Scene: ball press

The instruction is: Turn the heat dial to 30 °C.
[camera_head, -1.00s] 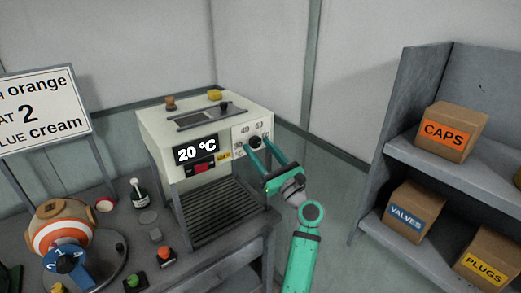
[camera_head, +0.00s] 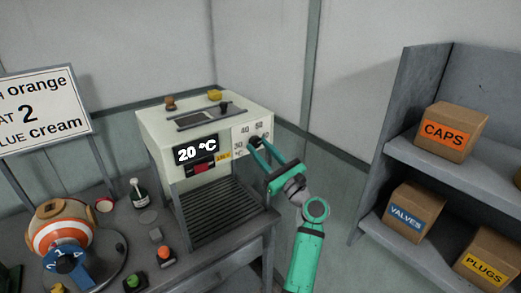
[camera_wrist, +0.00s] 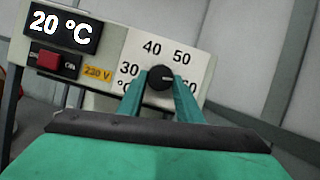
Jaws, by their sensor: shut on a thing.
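The heat dial (camera_wrist: 160,77) is a round black knob on the white front panel of the press, and it also shows in the head view (camera_head: 254,142). The numbers 30, 40 and 50 stand around it; another at the right is partly hidden by a finger. My gripper (camera_wrist: 160,85) is shut on the dial, one green finger on each side; in the head view (camera_head: 258,145) it reaches in from the lower right. The display (camera_wrist: 62,27) reads 20 °C. The dial's pointer is hard to make out.
A red switch (camera_wrist: 50,62) and a yellow 230 V label (camera_wrist: 97,72) sit below the display. A striped ball (camera_head: 62,234) and several small buttons are at the left on the bench. A shelf (camera_head: 405,155) with boxes stands at the right, clear of my arm.

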